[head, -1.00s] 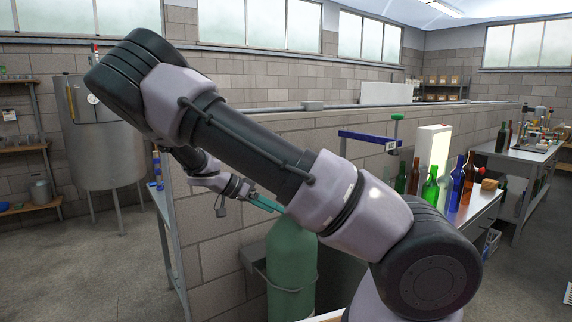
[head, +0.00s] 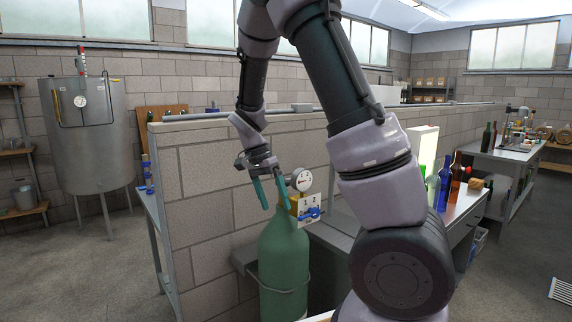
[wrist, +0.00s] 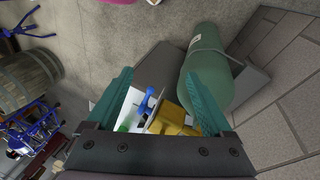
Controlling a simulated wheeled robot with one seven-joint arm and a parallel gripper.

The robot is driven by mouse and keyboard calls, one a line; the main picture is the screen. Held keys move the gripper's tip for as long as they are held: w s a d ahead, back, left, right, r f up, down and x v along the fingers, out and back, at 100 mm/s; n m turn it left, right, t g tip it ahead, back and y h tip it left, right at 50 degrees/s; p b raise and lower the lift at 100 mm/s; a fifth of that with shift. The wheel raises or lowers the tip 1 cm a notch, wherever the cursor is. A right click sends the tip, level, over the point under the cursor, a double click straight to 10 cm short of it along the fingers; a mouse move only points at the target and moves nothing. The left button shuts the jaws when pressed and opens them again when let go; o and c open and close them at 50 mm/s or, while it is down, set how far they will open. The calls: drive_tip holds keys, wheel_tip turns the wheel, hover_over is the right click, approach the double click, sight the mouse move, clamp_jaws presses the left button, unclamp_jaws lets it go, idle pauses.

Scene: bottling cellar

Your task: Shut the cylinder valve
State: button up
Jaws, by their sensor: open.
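The green gas cylinder (head: 284,262) stands upright against the low block wall. At its top are a yellow brass valve body (head: 294,205), a round white gauge (head: 301,179) and a card marked 1 and 2 with blue handles (head: 308,214). My gripper (head: 272,193) hangs just above the cylinder's top, teal fingers open and pointing down. In the wrist view, the brass body (wrist: 176,118) and a blue handle (wrist: 147,102) show between the fingers, low in the picture; the cylinder (wrist: 207,70) lies beyond the right finger. I cannot tell whether a finger touches the valve.
The block wall (head: 215,165) runs close behind the cylinder. A bench with coloured bottles (head: 445,182) stands to the right. A narrow side table (head: 149,200) is left of the wall, with a steel tank (head: 87,140) farther back. The floor at left is clear.

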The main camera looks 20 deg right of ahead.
drive_tip(key=s+d+r+n+t+y, duration=0.1)
drive_tip(key=s+r+n+t+y, duration=0.2)
drive_tip(key=r, duration=0.9)
drive_tip(key=shift+s+y, duration=0.9)
drive_tip(key=shift+s, duration=0.85)
drive_tip(key=shift+d, duration=0.15)
